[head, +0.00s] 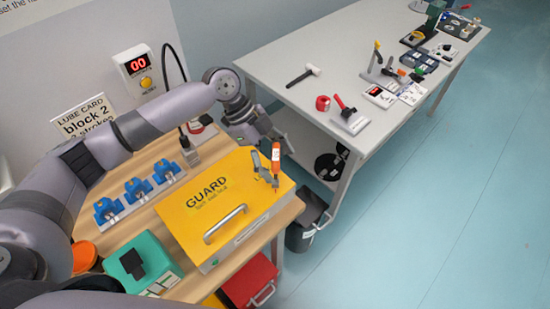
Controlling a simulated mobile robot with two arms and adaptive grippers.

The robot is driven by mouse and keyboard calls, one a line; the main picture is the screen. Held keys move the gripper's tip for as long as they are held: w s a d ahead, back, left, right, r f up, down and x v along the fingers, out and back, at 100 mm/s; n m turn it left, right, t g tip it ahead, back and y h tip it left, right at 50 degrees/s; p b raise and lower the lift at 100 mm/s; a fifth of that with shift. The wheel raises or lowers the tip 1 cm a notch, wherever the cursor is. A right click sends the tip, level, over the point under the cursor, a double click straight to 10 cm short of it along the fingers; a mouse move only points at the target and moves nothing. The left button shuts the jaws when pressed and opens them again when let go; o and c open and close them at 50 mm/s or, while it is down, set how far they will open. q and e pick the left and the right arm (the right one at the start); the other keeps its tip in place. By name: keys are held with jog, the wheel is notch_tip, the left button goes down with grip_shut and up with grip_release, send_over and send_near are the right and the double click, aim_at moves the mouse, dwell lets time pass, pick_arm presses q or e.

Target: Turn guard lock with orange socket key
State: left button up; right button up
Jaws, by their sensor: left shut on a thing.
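The yellow guard (215,185) is a box-like cover with GUARD lettering and a silver handle, lying shut on the wooden bench. The orange socket key (276,152) stands about upright over the guard's far right corner, its dark shaft pointing down. My left gripper (266,171) reaches in from above and is shut on the key. The guard lock is not clear to see; the gripper and key cover that corner. I cannot tell whether the socket sits on the lock or just above it. My right gripper is out of view.
Blue clamp-like parts (138,188) stand in a row behind the guard. A teal box (142,262) sits at the front left. A counter (154,86) reading 00 hangs on the wall. A grey table (330,50) with tools stands at the right; open floor lies beyond.

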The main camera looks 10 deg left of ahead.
pick_arm(q)
jog(key=shift+f+b, duration=0.3)
jog(key=shift+f, duration=0.3)
dwell(0.8)
jog(key=shift+f+b, duration=0.35)
jog(key=shift+f, duration=0.65)
dwell(1.0)
jog(key=shift+a, duration=0.1)
